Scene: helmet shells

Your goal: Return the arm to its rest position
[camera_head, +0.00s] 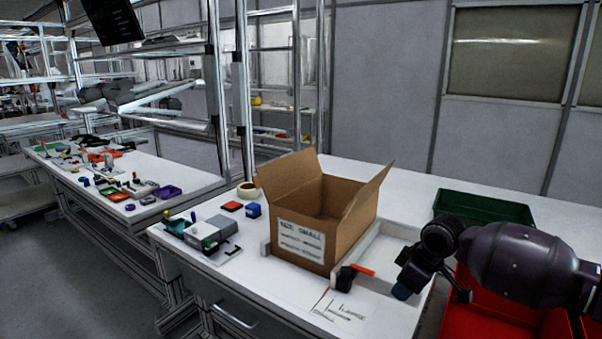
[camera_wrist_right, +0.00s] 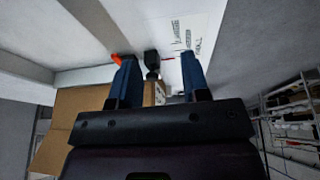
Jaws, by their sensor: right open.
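My right arm (camera_head: 510,255) comes in from the right in the head view, over the red bins. Its gripper (camera_head: 402,291) is over the right part of the white table, just right of the small black tool with an orange handle (camera_head: 358,272). In the right wrist view the gripper (camera_wrist_right: 160,75) shows two blue fingers spread apart with nothing held between them. The black tool shows beyond the fingers. My left gripper is not in view.
An open cardboard box (camera_head: 303,241) with a printed label stands on the white table (camera_head: 262,290). A dark green bin (camera_head: 485,208) is behind my arm; red bins (camera_head: 470,318) are below it. Small devices (camera_head: 205,235) lie at the left. A second workbench (camera_head: 180,178) is further left.

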